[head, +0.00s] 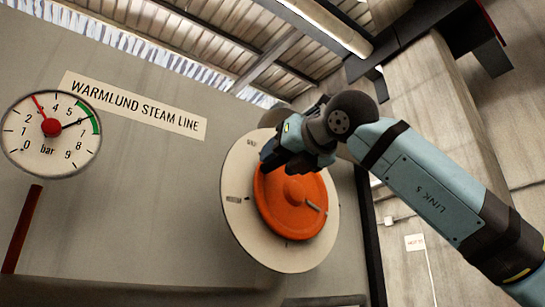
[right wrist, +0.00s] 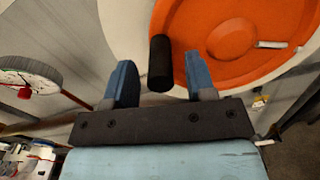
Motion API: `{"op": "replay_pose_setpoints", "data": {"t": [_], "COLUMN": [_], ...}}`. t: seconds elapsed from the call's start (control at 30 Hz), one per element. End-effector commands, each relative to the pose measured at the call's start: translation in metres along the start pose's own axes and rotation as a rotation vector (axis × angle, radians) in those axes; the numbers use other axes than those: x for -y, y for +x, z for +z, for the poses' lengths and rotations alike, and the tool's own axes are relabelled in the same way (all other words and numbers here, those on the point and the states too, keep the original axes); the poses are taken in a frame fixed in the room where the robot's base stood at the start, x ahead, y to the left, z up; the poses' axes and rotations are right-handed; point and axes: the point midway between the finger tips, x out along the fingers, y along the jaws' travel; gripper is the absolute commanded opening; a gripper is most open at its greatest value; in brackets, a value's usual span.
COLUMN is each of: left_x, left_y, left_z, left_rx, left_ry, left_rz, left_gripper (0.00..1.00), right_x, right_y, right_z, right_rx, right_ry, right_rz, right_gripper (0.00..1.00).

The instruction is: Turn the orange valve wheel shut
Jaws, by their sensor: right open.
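The orange valve wheel (head: 290,215) is mounted on a round cream plate (head: 237,180) on the grey panel. A pale mark shows on its lower right part. In the right wrist view the wheel (right wrist: 228,40) fills the upper right, and a black handle (right wrist: 160,64) stands out at its left edge. In the head view my right gripper (head: 270,160) covers the wheel's upper left rim. My left gripper is not in view.
A round pressure gauge (head: 51,150) with red and black needles is at the left of the panel. A sign (head: 135,108) reads "WARMLUND STEAM LINE". A dark red pipe (head: 22,228) runs below the gauge. A concrete pillar (head: 440,100) stands behind my right arm.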

Motion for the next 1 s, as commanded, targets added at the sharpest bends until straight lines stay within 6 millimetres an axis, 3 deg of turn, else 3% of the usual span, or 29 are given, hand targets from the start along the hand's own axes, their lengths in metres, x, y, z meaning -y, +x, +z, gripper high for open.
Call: {"op": "replay_pose_setpoints", "data": {"t": [0.2,0.57,0.8,1.0], "left_x": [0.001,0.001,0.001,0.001], "left_y": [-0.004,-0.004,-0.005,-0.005], "left_z": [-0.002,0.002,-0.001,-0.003], "left_rx": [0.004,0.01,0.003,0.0], "left_ry": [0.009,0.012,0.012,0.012], "left_rz": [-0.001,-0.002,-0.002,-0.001], "left_gripper": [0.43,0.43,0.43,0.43], "right_x": [0.0,0.001,0.001,0.001], "right_y": [0.026,0.03,0.03,0.03], "right_z": [0.001,0.0,0.0,0.0], "right_rx": [-0.001,0.0,0.0,0.0], "right_ry": [0.001,0.0,0.0,0.002], "right_rz": [-0.001,0.0,0.0,0.0], "right_gripper": [0.51,0.51,0.0,0.0]}}
